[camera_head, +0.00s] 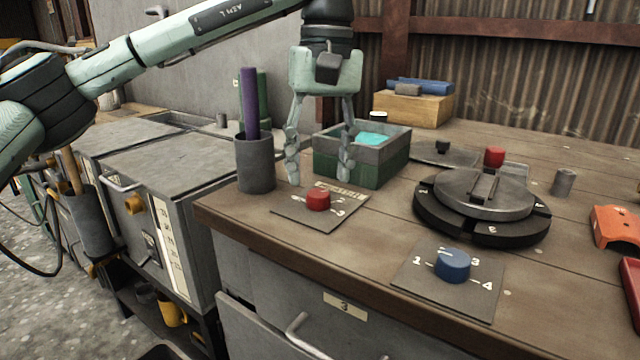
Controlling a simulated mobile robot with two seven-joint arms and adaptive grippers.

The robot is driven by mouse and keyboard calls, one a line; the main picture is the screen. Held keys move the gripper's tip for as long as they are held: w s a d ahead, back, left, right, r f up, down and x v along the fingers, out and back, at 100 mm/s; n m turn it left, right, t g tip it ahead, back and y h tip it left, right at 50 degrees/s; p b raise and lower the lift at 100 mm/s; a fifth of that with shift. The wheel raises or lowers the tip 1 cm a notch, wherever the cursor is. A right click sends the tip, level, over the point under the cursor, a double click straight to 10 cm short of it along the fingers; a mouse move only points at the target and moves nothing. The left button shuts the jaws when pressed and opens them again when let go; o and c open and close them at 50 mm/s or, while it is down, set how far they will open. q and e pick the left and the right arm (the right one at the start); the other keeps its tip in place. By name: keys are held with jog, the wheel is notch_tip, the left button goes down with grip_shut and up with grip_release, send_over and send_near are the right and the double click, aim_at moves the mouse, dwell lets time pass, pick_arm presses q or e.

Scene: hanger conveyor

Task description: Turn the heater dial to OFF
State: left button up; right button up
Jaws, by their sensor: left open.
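A red dial (318,200) sits on a dark square plate near the bench's front left corner, with small white marks around it and a pale label strip behind it. A blue dial (452,264) sits on another dark plate further right, marked with white numbers, 1, 3 and 4 readable. No OFF mark is readable on either plate, and I cannot tell from lettering which dial is the heater's. My left gripper (318,178) is open and empty, pointing down, with its fingertips apart above and behind the red dial. My right gripper is not in view.
A green-grey box (327,160) with turquoise contents stands just behind the left gripper. A grey cup (255,166) holding a purple rod stands left of it. A round black turntable (430,213) sits at centre right. Orange and red parts lie at the right edge.

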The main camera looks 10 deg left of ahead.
aim_at(319, 192)
pick_arm(q)
jog(key=shift+f, duration=1.7)
jog(key=shift+c, duration=0.3)
jog(key=c, duration=1.1)
